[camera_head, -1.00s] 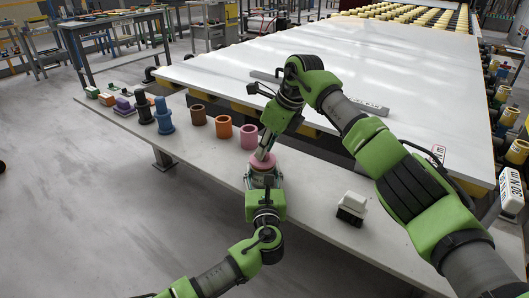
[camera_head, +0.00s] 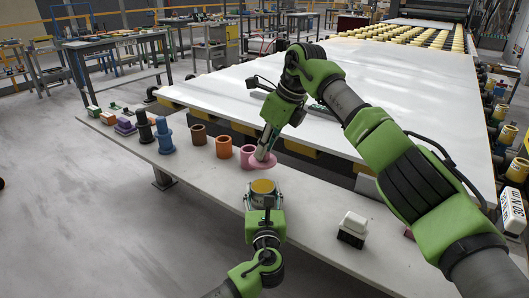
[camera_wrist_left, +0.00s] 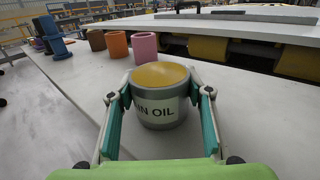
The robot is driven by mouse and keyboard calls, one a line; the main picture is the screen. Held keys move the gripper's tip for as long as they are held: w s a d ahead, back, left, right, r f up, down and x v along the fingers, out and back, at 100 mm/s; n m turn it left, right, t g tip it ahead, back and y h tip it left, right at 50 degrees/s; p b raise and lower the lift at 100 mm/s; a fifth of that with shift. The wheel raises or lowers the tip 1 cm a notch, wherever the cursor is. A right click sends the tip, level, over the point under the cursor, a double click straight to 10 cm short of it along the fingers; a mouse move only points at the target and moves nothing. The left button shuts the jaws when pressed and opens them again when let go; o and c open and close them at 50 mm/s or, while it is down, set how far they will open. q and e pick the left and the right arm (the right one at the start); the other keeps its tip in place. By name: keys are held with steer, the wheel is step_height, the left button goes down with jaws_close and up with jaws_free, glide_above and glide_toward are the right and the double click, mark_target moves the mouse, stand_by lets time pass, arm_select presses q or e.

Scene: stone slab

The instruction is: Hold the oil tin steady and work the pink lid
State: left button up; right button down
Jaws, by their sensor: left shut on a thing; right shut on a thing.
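The oil tin (camera_head: 263,186) stands upright near the slab's front edge, its top uncovered and showing a yellow-gold surface. My right gripper (camera_head: 264,152) is shut on the lid from above.
Brown (camera_head: 198,134), orange (camera_head: 223,147) and pink (camera_head: 246,152) cups stand in a row at the left. Blue (camera_head: 164,136) and dark (camera_head: 144,127) pieces stand farther left. A white-and-black block (camera_head: 352,228) sits right of the tin. Slab between tin and block is clear.

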arm_select(q)
steer(key=o, duration=1.7)
steer(key=shift+c, duration=0.2)
steer(key=shift+s, duration=0.1)
steer(key=s, duration=1.1)
steer(key=shift+s+d, duration=0.25)
steer(key=shift+s, duration=0.15)
steer(key=shift+f, duration=0.1)
